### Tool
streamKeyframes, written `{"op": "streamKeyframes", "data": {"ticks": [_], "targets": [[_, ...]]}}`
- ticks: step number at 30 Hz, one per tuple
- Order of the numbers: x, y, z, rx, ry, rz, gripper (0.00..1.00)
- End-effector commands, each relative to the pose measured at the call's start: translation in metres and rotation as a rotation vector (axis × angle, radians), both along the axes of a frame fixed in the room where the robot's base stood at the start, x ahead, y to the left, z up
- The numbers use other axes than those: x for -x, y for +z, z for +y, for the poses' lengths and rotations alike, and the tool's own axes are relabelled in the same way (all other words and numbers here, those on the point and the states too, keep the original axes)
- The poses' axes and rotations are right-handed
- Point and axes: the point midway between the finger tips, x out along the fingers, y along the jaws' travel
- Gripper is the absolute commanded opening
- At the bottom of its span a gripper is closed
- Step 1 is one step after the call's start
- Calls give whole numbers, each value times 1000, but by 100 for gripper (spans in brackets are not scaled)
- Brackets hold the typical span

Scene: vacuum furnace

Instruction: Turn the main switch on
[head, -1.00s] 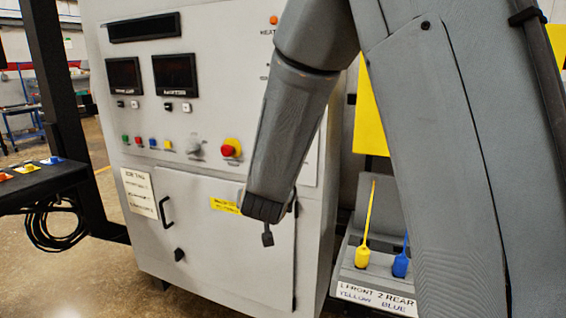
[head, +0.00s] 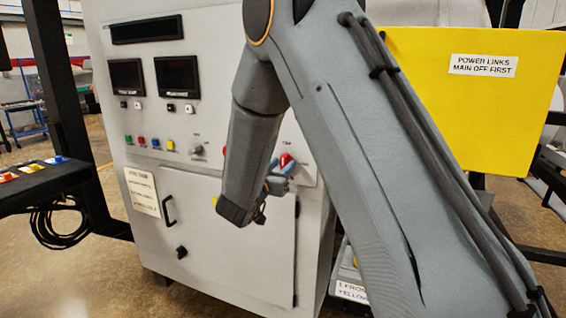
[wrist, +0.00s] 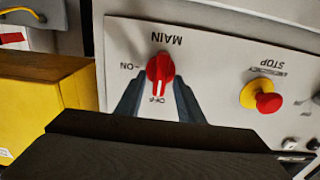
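The main switch is a red rotary knob (wrist: 160,72) on the light panel under the upside-down word MAIN in the wrist view. Its white mark points down in the picture, toward the OFF label; the ON label is to its left. In the head view the red knob (head: 286,160) shows partly beside my arm. My gripper (wrist: 159,88) is open, with one dark finger on each side of the knob's lower part in the wrist view. I cannot tell whether the fingers touch it. In the head view my gripper (head: 275,182) is at the panel's right part.
A red emergency stop button (wrist: 268,102) on a yellow base sits to the right in the wrist view. A yellow box (head: 480,100) labelled POWER LINKS MAIN OFF FIRST stands right of the cabinet (head: 240,270). Small coloured buttons (head: 155,143) line the panel's left.

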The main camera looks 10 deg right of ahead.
Motion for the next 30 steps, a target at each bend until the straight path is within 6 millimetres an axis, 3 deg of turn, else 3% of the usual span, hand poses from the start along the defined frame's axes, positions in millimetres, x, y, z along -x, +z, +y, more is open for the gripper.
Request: {"op": "streamKeyframes", "data": {"ticks": [5,13,14,20,30], "targets": [[-11,0,-8,-1,1,1,34],[-12,-1,-9,0,1,1,34],[-12,-1,-9,0,1,1,33],[-12,-1,-9,0,1,1,0],[-12,-1,-9,-30,1,-20,0]]}}
